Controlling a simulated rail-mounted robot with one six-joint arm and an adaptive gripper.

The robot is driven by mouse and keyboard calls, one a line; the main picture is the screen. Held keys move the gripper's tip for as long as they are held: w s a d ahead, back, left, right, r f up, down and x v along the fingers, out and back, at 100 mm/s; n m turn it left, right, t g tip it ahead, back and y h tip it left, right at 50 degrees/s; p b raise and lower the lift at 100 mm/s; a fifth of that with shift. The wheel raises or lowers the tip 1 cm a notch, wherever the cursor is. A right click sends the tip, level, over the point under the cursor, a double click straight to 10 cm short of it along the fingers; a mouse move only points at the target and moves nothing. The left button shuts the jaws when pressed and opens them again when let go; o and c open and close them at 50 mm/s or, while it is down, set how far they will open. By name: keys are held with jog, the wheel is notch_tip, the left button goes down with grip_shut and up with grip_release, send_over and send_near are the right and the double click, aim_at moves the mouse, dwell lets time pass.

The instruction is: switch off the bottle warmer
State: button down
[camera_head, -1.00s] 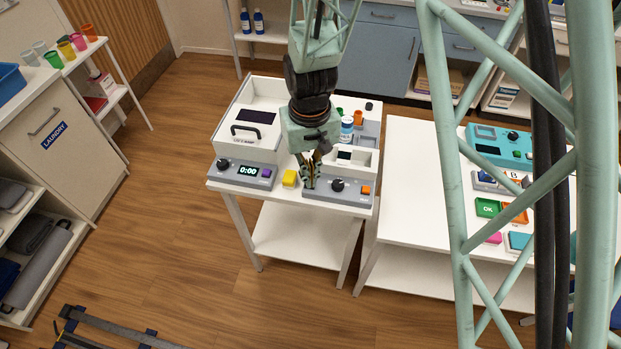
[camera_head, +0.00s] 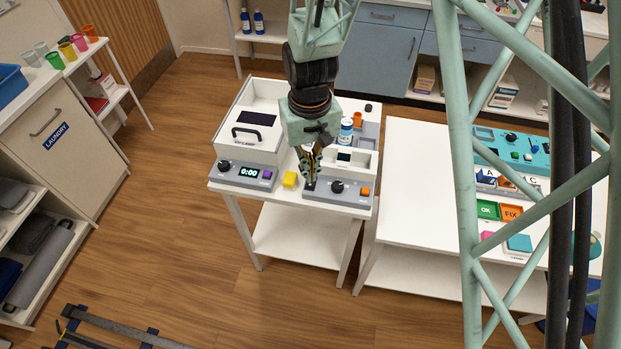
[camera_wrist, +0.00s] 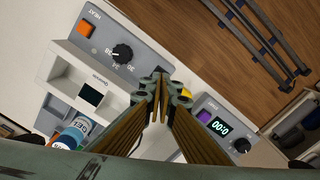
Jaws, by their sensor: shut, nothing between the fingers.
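The unit with a grey panel, a black dial, an orange button and the word HEAT, which I take for the bottle warmer (camera_head: 350,193), stands at the right of the small white table. Its dial (camera_wrist: 121,54) and orange button (camera_wrist: 86,29) are clear in the wrist view. A small dark part (camera_head: 309,187) sits at the panel's left end, partly hidden by my fingers; I cannot tell its position. My gripper (camera_head: 311,180) is shut and empty, pointing down over that left end. In the wrist view its fingertips (camera_wrist: 161,88) overlap the panel's edge; contact cannot be told.
A white unit with a 0:00 display (camera_head: 248,172) stands to the left, with a yellow block (camera_head: 290,180) between the units. A white-and-blue bottle (camera_head: 346,130) stands behind the warmer. A larger white table (camera_head: 405,190) is at right.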

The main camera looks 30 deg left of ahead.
aim_at(310, 185)
jog(key=shift+r+p, duration=0.7)
jog(key=shift+r, duration=1.05)
